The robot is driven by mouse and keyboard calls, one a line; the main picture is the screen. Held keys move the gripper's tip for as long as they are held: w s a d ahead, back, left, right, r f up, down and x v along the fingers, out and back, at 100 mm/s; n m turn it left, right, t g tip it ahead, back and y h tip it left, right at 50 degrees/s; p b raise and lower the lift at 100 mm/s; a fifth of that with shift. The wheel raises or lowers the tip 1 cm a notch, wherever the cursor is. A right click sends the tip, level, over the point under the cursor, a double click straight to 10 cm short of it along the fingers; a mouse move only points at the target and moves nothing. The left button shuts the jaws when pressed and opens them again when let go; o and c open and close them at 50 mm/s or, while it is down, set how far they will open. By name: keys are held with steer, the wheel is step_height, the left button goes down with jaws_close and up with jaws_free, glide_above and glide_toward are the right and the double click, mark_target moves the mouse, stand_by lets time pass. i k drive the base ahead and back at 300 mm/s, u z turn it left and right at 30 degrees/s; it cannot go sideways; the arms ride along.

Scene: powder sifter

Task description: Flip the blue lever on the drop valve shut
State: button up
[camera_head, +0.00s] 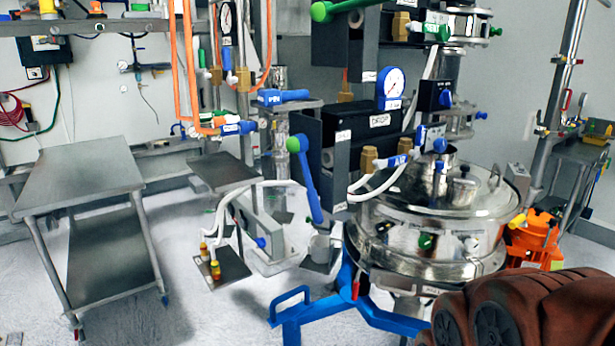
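A blue lever (310,190) with a green ball at its upper end hangs steeply, tilted slightly to the right at its lower end. It is on the front of a dark valve housing (340,150), just left of a black box with a "DROP" label (380,120). My gripper is not in view. A reddish-brown body with black round parts, probably part of my arm, fills the lower right corner, well apart from the lever.
A round steel sifter (440,225) stands right of the lever on a blue frame (300,315). An orange motor unit (535,240) is further right.

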mark_target(298, 144)
steer(key=k, duration=1.35)
steer(key=u, duration=0.45)
steer(key=i, duration=0.65)
steer(key=u, duration=0.75)
steer(key=i, duration=0.8)
steer(key=z, duration=0.1)
